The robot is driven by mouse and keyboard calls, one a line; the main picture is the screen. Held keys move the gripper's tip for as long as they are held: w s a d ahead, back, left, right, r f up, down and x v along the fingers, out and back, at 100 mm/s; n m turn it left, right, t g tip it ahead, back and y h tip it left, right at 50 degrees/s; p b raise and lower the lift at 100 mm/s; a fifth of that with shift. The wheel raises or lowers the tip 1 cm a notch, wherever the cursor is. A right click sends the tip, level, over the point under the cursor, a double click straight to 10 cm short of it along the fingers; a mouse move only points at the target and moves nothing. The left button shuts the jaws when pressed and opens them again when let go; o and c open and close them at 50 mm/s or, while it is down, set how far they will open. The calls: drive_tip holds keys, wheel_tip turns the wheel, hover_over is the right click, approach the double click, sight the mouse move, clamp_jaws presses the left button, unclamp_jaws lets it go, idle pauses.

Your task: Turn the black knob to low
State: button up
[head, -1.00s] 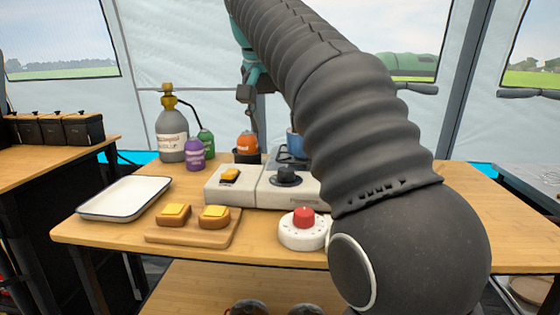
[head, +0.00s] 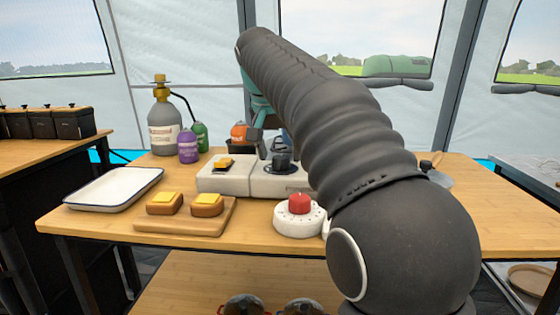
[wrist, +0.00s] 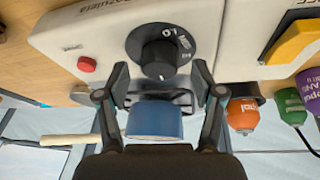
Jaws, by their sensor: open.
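The black knob (head: 281,160) sits on the front unit of the light grey stove (head: 275,182), right of the yellow switch. In the wrist view, the knob (wrist: 158,58) stands on a dark dial with white markings that I cannot read fully. My gripper (wrist: 160,76) is open, with one finger on each side of the knob's near edge. The fingertips look apart from the knob; whether they touch it is not clear.
A blue pot (wrist: 155,121) lies just beyond the knob, between my fingers in the wrist view. A red button (wrist: 87,64) is on the stove. A white timer with red top (head: 299,216), bread board (head: 185,222) and white tray (head: 112,188) stand in front and left.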

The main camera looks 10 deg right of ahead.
drive_tip(key=shift+w+d+f, duration=0.15)
drive_tip(key=shift+w+f, duration=0.05)
drive_tip(key=shift+f, duration=0.4)
drive_tip(key=c, duration=1.1)
drive_tip(key=shift+c, duration=0.2)
